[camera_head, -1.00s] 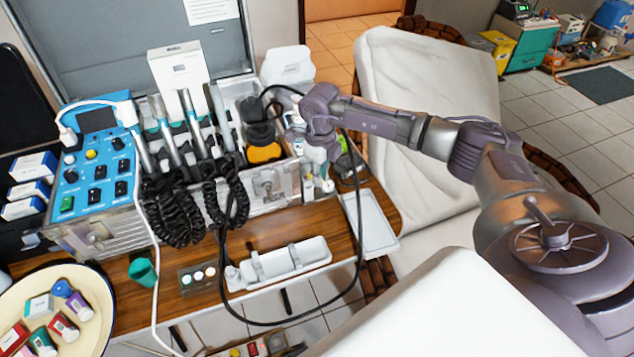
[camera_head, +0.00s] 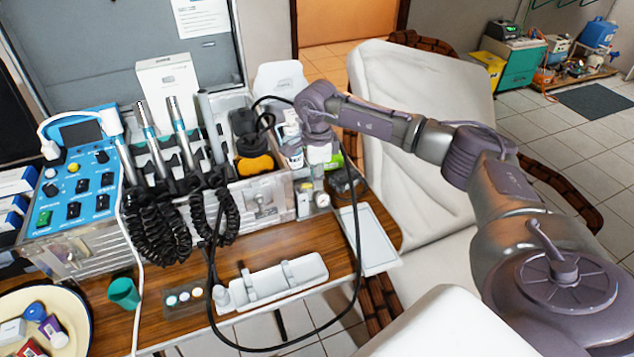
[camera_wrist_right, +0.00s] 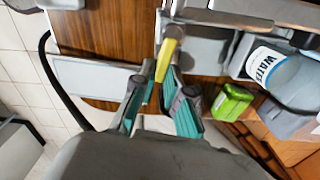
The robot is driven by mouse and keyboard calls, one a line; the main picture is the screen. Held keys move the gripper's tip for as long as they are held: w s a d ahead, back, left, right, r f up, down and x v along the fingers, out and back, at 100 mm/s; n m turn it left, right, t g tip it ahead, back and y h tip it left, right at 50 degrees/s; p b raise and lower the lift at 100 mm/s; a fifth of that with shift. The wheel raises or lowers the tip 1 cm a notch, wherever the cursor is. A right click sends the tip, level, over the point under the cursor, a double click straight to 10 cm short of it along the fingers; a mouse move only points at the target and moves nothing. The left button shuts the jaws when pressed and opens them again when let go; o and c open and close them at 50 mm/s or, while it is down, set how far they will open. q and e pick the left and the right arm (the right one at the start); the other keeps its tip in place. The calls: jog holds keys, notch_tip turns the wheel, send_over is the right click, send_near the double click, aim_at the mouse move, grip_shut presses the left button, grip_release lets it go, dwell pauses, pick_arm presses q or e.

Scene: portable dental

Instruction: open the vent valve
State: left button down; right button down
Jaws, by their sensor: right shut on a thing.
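A yellow lever (camera_wrist_right: 169,52), which looks like the vent valve's handle, sticks out from the metal case edge in the right wrist view. My right gripper (camera_wrist_right: 160,92) has its teal-padded fingers closed around the lever's near end. In the head view my right gripper (camera_head: 318,165) points down at the right end of the metal case, close to a small yellow part (camera_head: 304,188) and a round gauge (camera_head: 322,200). The grip itself is hard to see there. My left gripper is not in view.
A water bottle (camera_wrist_right: 285,72) and a green box (camera_wrist_right: 232,102) stand close beside the gripper. The dental case (camera_head: 263,200) with handpieces and coiled hoses is at left. A black hose (camera_head: 357,240) loops over the wooden table. A grey tray (camera_head: 368,240) lies below.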

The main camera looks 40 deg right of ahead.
jog(key=shift+w+r, duration=0.15)
dwell(0.4)
jog(key=c, duration=1.2)
grip_release()
notch_tip(320, 180, up, 12)
jog(key=shift+f, duration=0.1)
